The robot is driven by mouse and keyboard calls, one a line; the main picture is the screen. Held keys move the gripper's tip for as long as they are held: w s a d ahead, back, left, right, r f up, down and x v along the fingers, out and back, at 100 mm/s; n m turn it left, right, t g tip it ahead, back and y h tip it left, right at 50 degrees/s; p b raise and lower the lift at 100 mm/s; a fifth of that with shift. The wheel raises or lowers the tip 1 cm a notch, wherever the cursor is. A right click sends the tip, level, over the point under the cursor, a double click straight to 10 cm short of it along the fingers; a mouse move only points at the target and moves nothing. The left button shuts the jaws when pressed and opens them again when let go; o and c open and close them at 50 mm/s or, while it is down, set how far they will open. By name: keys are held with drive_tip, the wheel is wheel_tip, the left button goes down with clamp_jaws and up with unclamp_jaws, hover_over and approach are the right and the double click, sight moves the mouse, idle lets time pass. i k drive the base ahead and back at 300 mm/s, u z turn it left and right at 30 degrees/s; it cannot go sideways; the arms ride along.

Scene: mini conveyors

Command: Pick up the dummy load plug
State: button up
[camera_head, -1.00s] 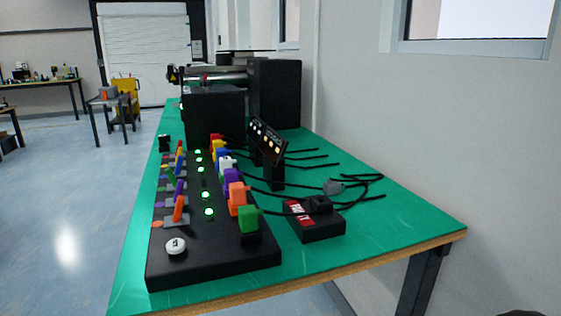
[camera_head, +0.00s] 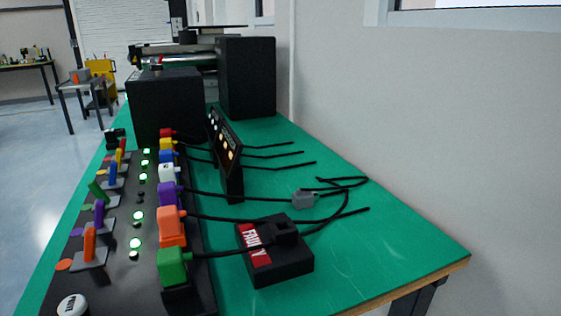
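No plug is clearly marked as the dummy load plug. A small grey plug-like block (camera_head: 303,200) lies on the green table top (camera_head: 380,250) among black cables, right of the board. A black box with a red "FAULTY" label (camera_head: 275,254) sits nearer, with a black connector (camera_head: 285,229) on top and cables at it. Coloured plugs, including green (camera_head: 174,266), orange (camera_head: 172,227) and purple (camera_head: 168,194), stand in a row along the black switch board (camera_head: 115,272). My gripper is not in view.
An upright black panel with lights (camera_head: 226,147) stands behind the faulty box. Two large black boxes (camera_head: 166,106) (camera_head: 248,78) block the back of the table. A wall (camera_head: 430,110) runs along the right. The front right of the table is clear.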

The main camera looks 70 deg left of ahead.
sight(167, 171)
drive_tip(key=z, duration=0.5)
drive_tip(key=k, duration=2.2)
drive_tip(key=u, duration=1.55)
